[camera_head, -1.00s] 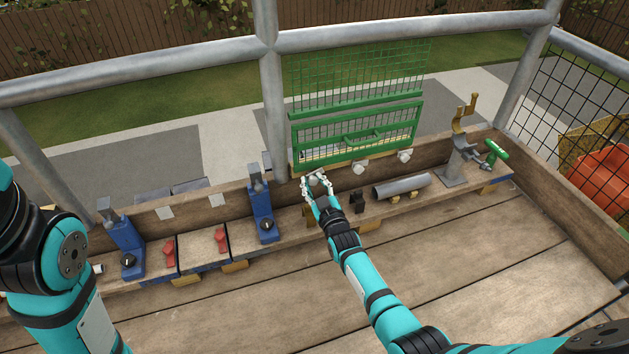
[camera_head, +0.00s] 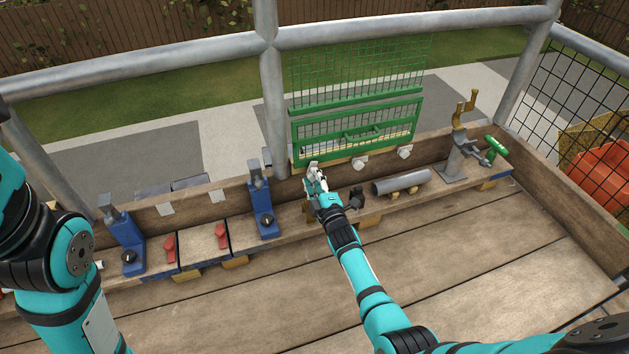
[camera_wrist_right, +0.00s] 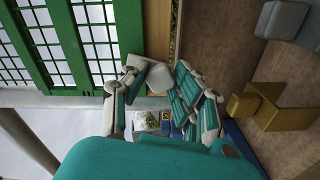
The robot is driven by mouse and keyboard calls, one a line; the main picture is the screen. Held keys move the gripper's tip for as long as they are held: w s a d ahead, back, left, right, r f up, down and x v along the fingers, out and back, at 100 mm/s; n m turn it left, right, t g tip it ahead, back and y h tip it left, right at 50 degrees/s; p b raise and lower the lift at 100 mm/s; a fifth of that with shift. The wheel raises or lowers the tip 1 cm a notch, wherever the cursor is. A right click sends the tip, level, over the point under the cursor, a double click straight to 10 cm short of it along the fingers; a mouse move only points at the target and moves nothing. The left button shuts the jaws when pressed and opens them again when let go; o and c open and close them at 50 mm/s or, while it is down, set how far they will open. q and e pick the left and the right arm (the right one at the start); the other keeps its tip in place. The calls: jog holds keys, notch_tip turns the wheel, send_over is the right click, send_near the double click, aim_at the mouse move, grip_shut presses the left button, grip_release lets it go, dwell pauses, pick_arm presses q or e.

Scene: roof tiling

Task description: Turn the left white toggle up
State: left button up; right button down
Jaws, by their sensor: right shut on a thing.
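Two white toggles show on the back board under the green mesh frame in the head view: a middle one (camera_head: 360,162) and a right one (camera_head: 404,152). My right gripper (camera_head: 314,170) is at the left end of this row, at the left white toggle, which it largely hides in the head view. In the right wrist view the left white toggle (camera_wrist_right: 158,78) sits between the fingers of my right gripper (camera_wrist_right: 160,88), which is shut on it. The toggle's exact angle is hard to tell. My left arm shows at the left edge, but its gripper does not.
The green mesh frame (camera_head: 358,133) stands just above the toggles. A black block (camera_head: 356,198) and a grey pipe (camera_head: 402,183) lie right of my right gripper. A blue clamp (camera_head: 263,211) stands to its left. The front planks are clear.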

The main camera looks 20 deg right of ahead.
jog(key=shift+f+n+b, duration=0.15)
jog(key=shift+n+b, duration=0.3)
jog(key=shift+n, duration=1.05)
jog(key=c, duration=1)
grip_release()
